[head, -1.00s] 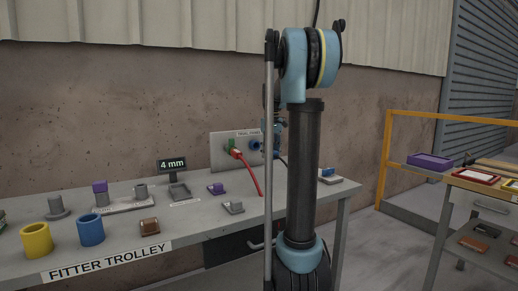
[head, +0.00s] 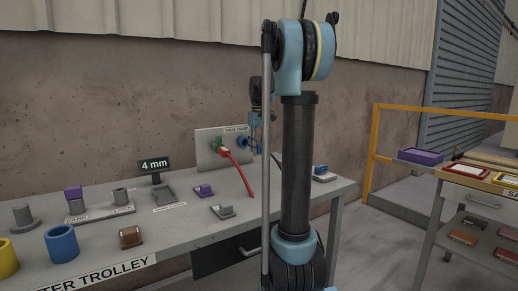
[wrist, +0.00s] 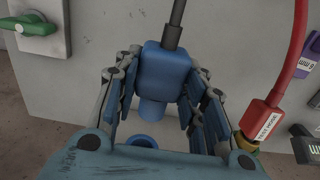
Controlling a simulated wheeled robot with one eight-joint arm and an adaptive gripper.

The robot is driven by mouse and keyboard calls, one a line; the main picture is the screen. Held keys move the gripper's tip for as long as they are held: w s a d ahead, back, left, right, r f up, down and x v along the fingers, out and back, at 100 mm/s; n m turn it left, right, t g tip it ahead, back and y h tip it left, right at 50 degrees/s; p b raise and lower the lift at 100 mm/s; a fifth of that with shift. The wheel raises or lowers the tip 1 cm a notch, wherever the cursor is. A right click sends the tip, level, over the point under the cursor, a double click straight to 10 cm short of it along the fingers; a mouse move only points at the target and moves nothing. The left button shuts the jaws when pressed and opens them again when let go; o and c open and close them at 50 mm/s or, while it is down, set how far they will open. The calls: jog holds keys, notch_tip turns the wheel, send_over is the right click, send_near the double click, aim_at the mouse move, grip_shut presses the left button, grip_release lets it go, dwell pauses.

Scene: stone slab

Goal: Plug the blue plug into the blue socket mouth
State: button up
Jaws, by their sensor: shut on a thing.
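The blue plug (wrist: 164,72) is between the fingers of my gripper (wrist: 160,95) in the wrist view, which is shut on it. A dark cable leaves the plug's upper end, and its round blue nose points down in the picture. The blue socket mouth (wrist: 143,143) shows just below the nose, partly hidden by my gripper's body. The nose looks apart from the socket. In the head view my gripper (head: 256,143) is close to the panel, beside the blue socket mouth (head: 243,142); the plug cannot be made out clearly there.
The grey panel (head: 206,159) stands at the trolley's back. A red plug and cable (head: 238,168) sit beside the blue socket and also show at right in the wrist view (wrist: 265,118). A green handle (wrist: 33,28) is at upper left. Purple and grey blocks lie on the trolley (head: 176,228).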

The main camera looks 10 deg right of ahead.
jog(key=shift+w+a, duration=0.35)
jog(key=shift+w, duration=0.5)
jog(key=shift+w+a, duration=0.4)
jog(key=shift+w, duration=0.45)
jog(key=shift+w+a, duration=0.35)
jog(key=shift+w, duration=0.5)
jog(key=shift+w+a, duration=0.25)
jog(key=shift+w, duration=0.35)
jog(key=shift+w+a, duration=0.25)
jog(key=shift+w, duration=0.4)
jog(key=shift+w+a, duration=0.25)
jog(key=shift+w, duration=0.35)
jog(key=o, duration=1.2)
jog(key=shift+r, duration=0.15)
notch_tip(320, 180, up, 12)
jog(key=shift+w, duration=0.15)
